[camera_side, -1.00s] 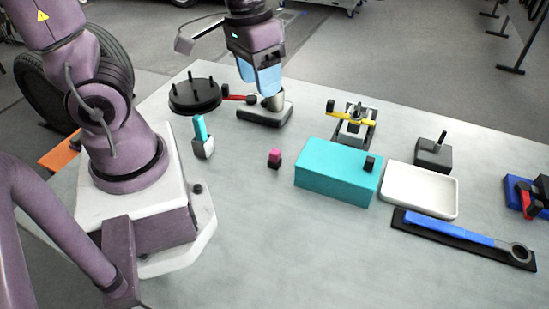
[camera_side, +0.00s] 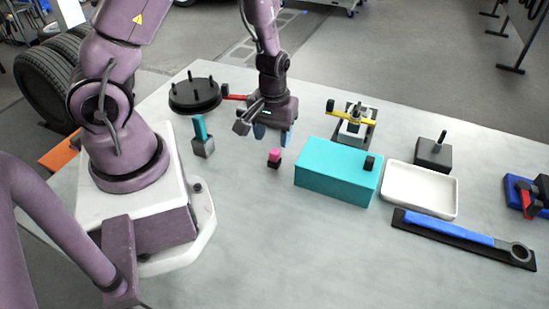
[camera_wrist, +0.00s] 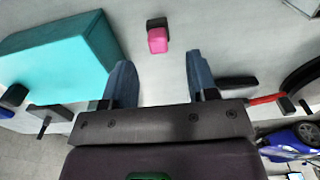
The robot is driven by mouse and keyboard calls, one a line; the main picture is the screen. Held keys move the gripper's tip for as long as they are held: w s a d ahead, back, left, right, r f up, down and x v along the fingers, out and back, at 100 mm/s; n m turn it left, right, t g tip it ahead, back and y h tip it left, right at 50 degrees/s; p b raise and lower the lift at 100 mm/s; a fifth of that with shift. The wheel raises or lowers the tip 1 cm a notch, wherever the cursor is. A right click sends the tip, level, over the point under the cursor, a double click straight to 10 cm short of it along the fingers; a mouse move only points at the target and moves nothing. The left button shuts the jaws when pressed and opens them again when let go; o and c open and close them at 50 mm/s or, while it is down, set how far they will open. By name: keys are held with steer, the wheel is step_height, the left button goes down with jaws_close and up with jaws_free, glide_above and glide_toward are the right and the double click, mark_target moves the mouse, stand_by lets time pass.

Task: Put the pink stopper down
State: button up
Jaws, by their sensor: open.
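The pink stopper (camera_side: 274,154), a small pink block with a dark part on it, stands on the grey table (camera_side: 255,225) just left of the teal box. It also shows in the wrist view (camera_wrist: 158,40), ahead of the fingers and apart from them. My gripper (camera_side: 268,138) is open and empty, above the table and a little behind the stopper. In the wrist view its two blue fingertips (camera_wrist: 158,72) are spread wide with bare table between them.
The teal box (camera_side: 335,172) stands right of the stopper, with a white tray (camera_side: 420,188) beyond it. A dark disc with pegs (camera_side: 195,97) and a grey holder with a teal piece (camera_side: 202,140) stand to the left. The table in front is clear.

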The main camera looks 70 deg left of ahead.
mark_target(274, 151)
steer(key=shift+w+f, duration=0.2)
steer(key=shift+f, duration=2.75)
steer(key=shift+c, duration=0.2)
steer(key=c, duration=0.9)
steer(key=shift+r, duration=0.1)
